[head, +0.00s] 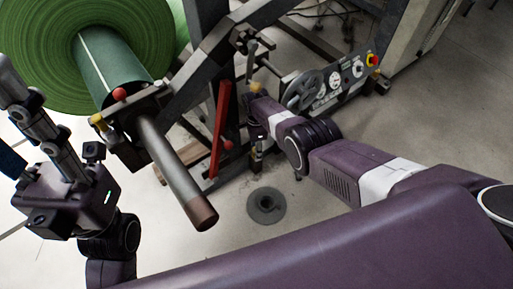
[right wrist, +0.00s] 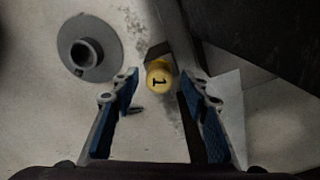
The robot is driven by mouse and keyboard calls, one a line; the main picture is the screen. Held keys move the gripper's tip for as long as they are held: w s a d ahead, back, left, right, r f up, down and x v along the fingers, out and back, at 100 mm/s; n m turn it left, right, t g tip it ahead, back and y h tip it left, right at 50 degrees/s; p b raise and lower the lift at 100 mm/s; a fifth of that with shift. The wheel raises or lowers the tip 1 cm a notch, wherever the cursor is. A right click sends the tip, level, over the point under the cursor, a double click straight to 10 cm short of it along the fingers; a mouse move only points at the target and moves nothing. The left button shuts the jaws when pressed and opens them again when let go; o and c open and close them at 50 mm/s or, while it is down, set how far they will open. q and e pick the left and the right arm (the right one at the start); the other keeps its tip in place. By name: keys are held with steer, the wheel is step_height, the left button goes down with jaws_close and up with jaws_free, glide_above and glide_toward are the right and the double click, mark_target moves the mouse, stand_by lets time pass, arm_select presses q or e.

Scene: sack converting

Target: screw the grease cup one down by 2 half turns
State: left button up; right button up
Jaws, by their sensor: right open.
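In the right wrist view the grease cup one (right wrist: 158,76) is a small yellow round cap with a black "1" on its face, seen face on. My right gripper (right wrist: 160,92) is open, its blue-padded fingers standing to the left and right of the cup with a gap on each side. How far the cup lies beyond the fingertips I cannot tell. In the head view my right arm reaches to the machine frame, and the fingers there are too small and dark to make out. My left gripper (head: 18,125) is at the left edge, its fingers apart and empty.
A green roll (head: 60,50) on a shaft fills the upper left. A bare roller end (head: 180,180) sticks out toward me. A red lever (head: 219,125) and a control panel (head: 325,85) flank my right wrist. A grey disc (head: 266,205) lies on the floor.

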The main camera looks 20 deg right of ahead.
steer(key=shift+r, duration=3.75)
steer(key=shift+s+f, duration=0.1)
